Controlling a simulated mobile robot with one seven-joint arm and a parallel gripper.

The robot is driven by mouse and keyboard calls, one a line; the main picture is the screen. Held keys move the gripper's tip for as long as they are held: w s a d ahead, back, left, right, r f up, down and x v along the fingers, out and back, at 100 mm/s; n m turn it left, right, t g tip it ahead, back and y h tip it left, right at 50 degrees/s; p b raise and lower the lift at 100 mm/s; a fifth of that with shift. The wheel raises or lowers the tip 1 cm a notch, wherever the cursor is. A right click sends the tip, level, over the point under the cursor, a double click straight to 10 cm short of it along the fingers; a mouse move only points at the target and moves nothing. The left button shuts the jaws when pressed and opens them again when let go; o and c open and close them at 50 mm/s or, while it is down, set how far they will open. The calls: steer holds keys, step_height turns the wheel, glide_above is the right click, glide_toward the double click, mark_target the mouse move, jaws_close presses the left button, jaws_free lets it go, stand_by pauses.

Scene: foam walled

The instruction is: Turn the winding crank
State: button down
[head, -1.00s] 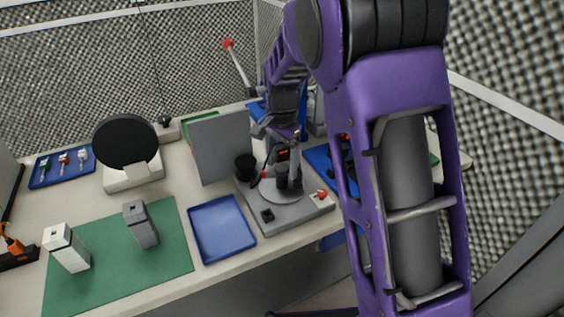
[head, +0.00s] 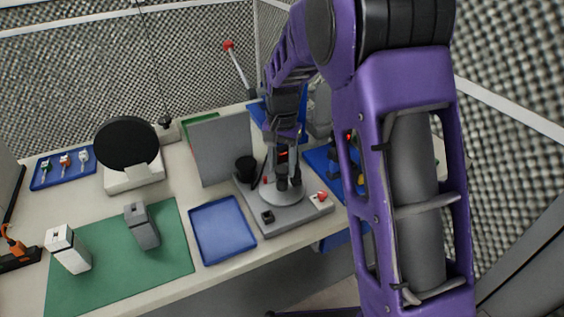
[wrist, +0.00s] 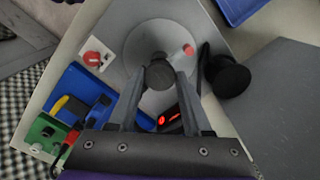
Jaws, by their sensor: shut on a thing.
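The winding device has a grey base (head: 290,220) with a round grey plate (head: 282,197) on top, near the bench's front edge. The wrist view shows the plate (wrist: 140,42) with a dark round knob (wrist: 158,76) above it and a small red peg (wrist: 188,49) near its rim. My gripper (wrist: 159,70) is shut on the dark knob, one finger on each side. In the head view my gripper (head: 289,181) points down over the plate and partly hides the knob. I cannot tell how the crank arm joins the knob.
A black cup-like part (head: 246,168) stands left of the plate, before a grey upright panel (head: 221,150). A red button (head: 322,196) sits at the base's right corner. An empty blue tray (head: 222,231) lies to the left. A display with red digits (wrist: 168,118) is close to my fingers.

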mark_target(282, 169)
steer(key=shift+n, duration=0.4)
steer(key=shift+c, duration=1.7)
jaws_free()
steer(key=shift+r, duration=0.1)
step_height(282, 169, up, 17)
steer(key=p, duration=0.1)
steer(key=shift+p, duration=0.4)
steer(key=shift+r, duration=0.1)
